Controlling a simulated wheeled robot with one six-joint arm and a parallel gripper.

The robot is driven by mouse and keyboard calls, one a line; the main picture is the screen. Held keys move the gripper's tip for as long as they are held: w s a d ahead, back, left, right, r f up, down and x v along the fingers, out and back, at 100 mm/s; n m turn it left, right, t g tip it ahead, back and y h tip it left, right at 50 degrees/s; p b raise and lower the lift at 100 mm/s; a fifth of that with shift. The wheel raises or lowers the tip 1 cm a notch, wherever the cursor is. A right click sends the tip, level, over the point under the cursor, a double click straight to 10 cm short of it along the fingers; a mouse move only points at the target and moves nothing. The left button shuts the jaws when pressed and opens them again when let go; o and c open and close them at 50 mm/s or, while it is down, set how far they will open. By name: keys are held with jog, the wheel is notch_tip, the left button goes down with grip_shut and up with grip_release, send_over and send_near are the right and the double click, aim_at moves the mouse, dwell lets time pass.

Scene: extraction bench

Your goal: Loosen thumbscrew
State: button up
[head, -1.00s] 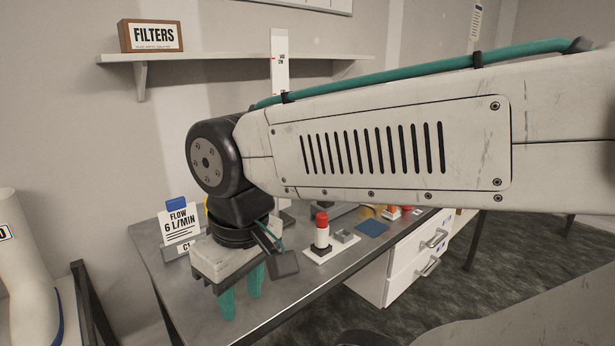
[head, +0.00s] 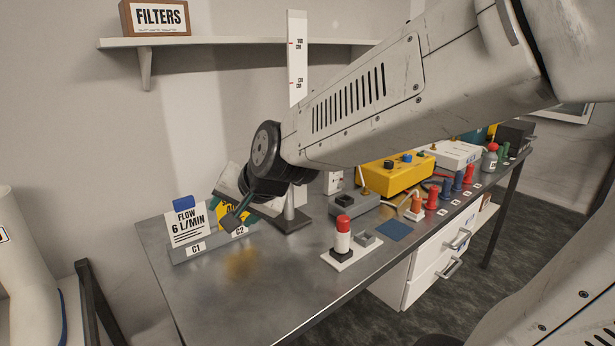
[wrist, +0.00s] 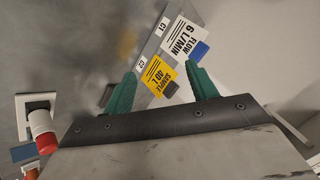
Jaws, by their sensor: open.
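I cannot make out a thumbscrew for certain in either view. A stand with a dark base (head: 297,222) and a tall white scale (head: 297,58) is at the back of the bench, partly hidden by my arm. My gripper (wrist: 162,71) is open and empty, with its green fingers apart. In the wrist view the yellow SAMPLE card (wrist: 158,76) appears between the fingers, and the white FLOW card (wrist: 187,40) lies just beyond. In the head view my gripper is tilted beside the stand, partly covering the yellow card (head: 228,213).
A card rail (head: 178,257) holds the cards at the left. A red-capped white cylinder (head: 343,238) stands on a white plate near the front edge. A yellow box (head: 393,176) and several small parts fill the right. The bench's front left is clear.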

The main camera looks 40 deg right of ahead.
jog(key=w+d+f+m+t+h, duration=0.2)
jog(key=w+d+m+t+h, duration=0.2)
jog(key=w+d+m+h, duration=0.65)
jog(key=d+m+g+h, duration=0.1)
jog(key=d+m+h, duration=0.1)
jog(key=d+m, duration=0.2)
jog(key=w+d+f+m+g+h, duration=0.1)
jog(key=d+m+g+h, duration=0.1)
jog(key=d+m+h, duration=0.1)
jog(key=d+f+m+g+h, duration=0.1)
jog(key=d+m+h, duration=0.2)
jog(key=d+m, duration=0.2)
jog(key=shift+w+d+f+g+h, duration=0.15)
jog(key=shift+w+d, duration=0.05)
jog(key=shift+d, duration=0.5)
jog(key=shift+w+d+f+g+h, duration=0.1)
jog(key=shift+w+d+g, duration=0.05)
jog(key=shift+d, duration=0.5)
jog(key=c, duration=1)
